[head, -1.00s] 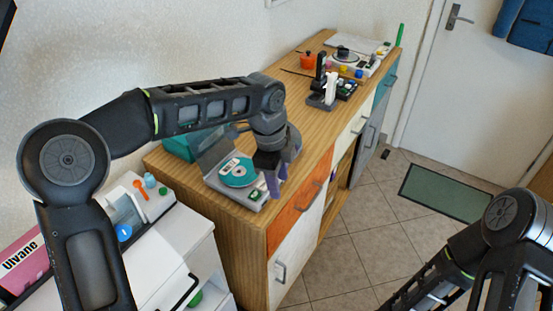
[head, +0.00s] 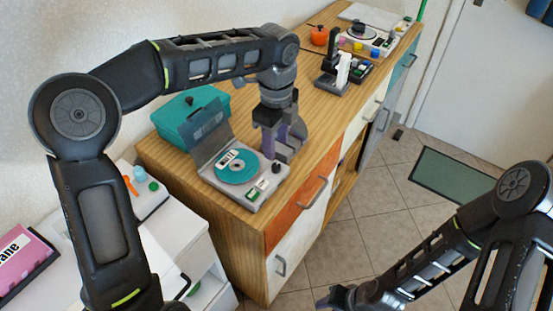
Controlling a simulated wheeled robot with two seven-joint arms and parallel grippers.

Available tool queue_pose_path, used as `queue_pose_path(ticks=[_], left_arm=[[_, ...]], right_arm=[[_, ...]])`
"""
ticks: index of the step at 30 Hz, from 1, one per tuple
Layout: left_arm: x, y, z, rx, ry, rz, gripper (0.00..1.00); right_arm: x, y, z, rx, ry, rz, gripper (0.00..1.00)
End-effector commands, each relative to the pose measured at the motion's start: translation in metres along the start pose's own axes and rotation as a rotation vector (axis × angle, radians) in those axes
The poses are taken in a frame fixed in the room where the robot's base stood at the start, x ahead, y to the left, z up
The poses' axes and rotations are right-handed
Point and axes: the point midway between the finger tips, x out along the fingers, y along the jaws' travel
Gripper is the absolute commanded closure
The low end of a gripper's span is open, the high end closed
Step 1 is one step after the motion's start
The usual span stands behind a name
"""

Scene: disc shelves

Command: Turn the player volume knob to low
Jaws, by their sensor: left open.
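The disc player (head: 222,183) sits on the near end of the wooden cabinet top, its grey lid (head: 207,140) tilted open. A teal disc (head: 238,167) with a white label lies in it. A small dark knob (head: 276,167) stands at the player's right corner, with green and white controls (head: 259,188) along its front edge. My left gripper (head: 276,150) is open and points down just behind and above the dark knob, apart from it as far as I can tell. The knob's pointer is too small to read. My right gripper (head: 335,299) is low at the bottom edge, partly cut off.
A teal box (head: 190,112) with a black knob stands behind the player. Farther along the cabinet (head: 315,100) are a black-and-white device (head: 340,72), an orange pot (head: 319,36) and a turntable-like device (head: 367,38). A white unit stands at the lower left.

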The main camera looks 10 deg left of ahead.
Motion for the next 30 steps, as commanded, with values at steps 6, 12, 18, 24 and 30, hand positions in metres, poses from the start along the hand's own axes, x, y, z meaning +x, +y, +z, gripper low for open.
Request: queue_pose_path(ticks=[6, 12, 18, 24, 30], left_arm=[[0.03, 0.001, 0.0, 0.001, 0.001, 0.005, 0.57], [0.059, 0.001, 0.0, 0.001, 0.001, 0.003, 0.57], [0.071, 0.001, 0.0, 0.001, 0.0, 0.001, 0.57], [0.071, 0.001, 0.0, 0.001, 0.0, 0.0, 0.57], [0.071, 0.001, 0.0, 0.0, 0.0, 0.0, 0.72]], right_arm=[[-0.003, -0.001, 0.0, 0.001, -0.001, 0.001, 0.64], [-0.005, -0.002, 0.001, 0.001, -0.001, 0.002, 0.64], [-0.006, -0.002, 0.001, 0.002, -0.002, 0.002, 0.64], [-0.006, -0.002, 0.001, 0.002, -0.002, 0.002, 0.64], [-0.006, -0.002, 0.001, 0.001, -0.002, 0.002, 0.64]])
